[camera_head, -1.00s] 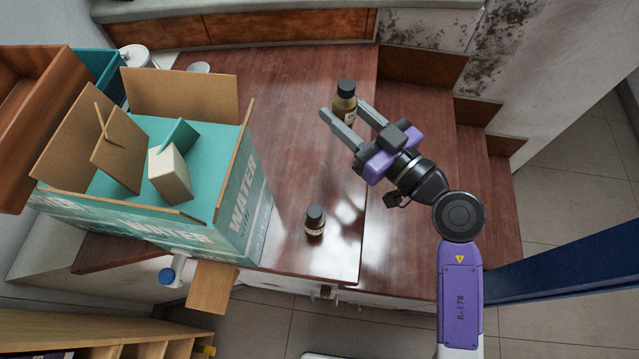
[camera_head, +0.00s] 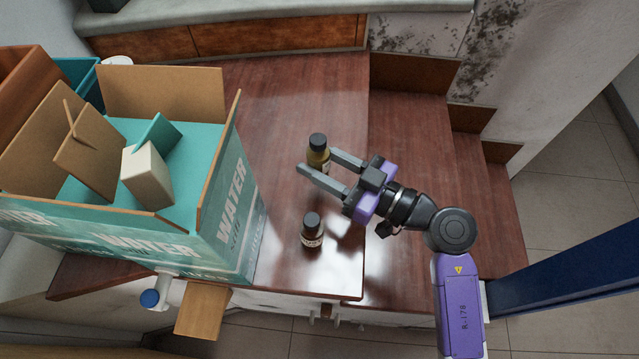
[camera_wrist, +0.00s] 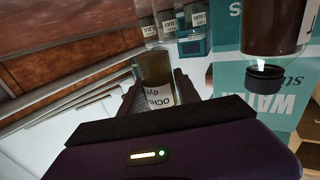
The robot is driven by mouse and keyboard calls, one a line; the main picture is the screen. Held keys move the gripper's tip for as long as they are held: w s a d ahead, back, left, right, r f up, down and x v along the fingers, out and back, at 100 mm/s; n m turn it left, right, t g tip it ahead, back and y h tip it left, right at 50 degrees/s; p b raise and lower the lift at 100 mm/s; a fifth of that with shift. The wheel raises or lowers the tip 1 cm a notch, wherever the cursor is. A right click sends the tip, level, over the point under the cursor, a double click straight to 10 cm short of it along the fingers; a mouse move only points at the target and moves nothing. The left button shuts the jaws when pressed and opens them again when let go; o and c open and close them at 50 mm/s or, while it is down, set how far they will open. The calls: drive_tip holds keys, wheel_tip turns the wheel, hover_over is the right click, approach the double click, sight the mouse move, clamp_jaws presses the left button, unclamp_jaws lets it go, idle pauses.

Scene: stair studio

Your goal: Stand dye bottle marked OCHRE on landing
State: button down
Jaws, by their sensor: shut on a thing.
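The bottle marked OCHRE (camera_head: 319,157) has a black cap and yellowish contents. Its label reads OCHRE in the wrist view (camera_wrist: 159,94). My gripper (camera_head: 317,163) is shut on it, one finger on each side. The bottle looks about upright in the head view, over the landing (camera_head: 270,110), a reddish-brown wooden surface. Whether its base touches the wood, I cannot tell.
A second, dark bottle with a black cap (camera_head: 312,231) stands on the landing close to my gripper. An open WATER carton (camera_head: 235,215) takes up the left side. Steps (camera_head: 410,130) lie to the right. Several labelled bottles (camera_wrist: 192,20) show in the wrist view.

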drive_tip(key=shift+f+b, duration=1.05)
drive_tip(key=shift+f, duration=2.15)
drive_tip(key=c, duration=0.9)
unclamp_jaws()
drive_tip(key=shift+f, duration=0.1)
drive_tip(key=shift+o, duration=0.2)
drive_tip(key=shift+d, duration=0.15)
drive_tip(key=p+v, duration=0.1)
drive_tip(key=v, duration=1)
drive_tip(key=shift+s+d, duration=0.3)
